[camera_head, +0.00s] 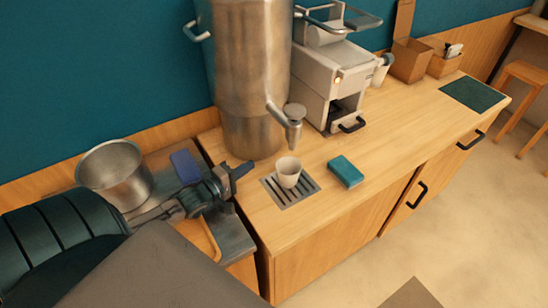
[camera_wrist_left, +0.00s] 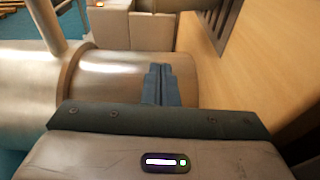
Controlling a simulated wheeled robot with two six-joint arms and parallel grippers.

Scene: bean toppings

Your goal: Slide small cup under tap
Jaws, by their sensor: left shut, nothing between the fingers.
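The small cup (camera_head: 288,172) is white and stands upright on the slatted drip grate (camera_head: 290,195) in the counter. The tap (camera_head: 293,120) juts from the tall steel urn (camera_head: 250,80), its spout just above the cup in the head view. My left gripper (camera_head: 244,171) is shut and empty, to the left of the cup and apart from it, beside the urn's base. In the left wrist view its closed fingers (camera_wrist_left: 160,84) show in front of the urn (camera_wrist_left: 110,75). The cup is not seen in that view. My right gripper is not in view.
A teal sponge box (camera_head: 346,171) lies right of the grate. A white machine (camera_head: 330,75) stands behind it. A steel pot (camera_head: 114,172) and a blue item (camera_head: 186,166) are at the left. The counter's right part is mostly clear.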

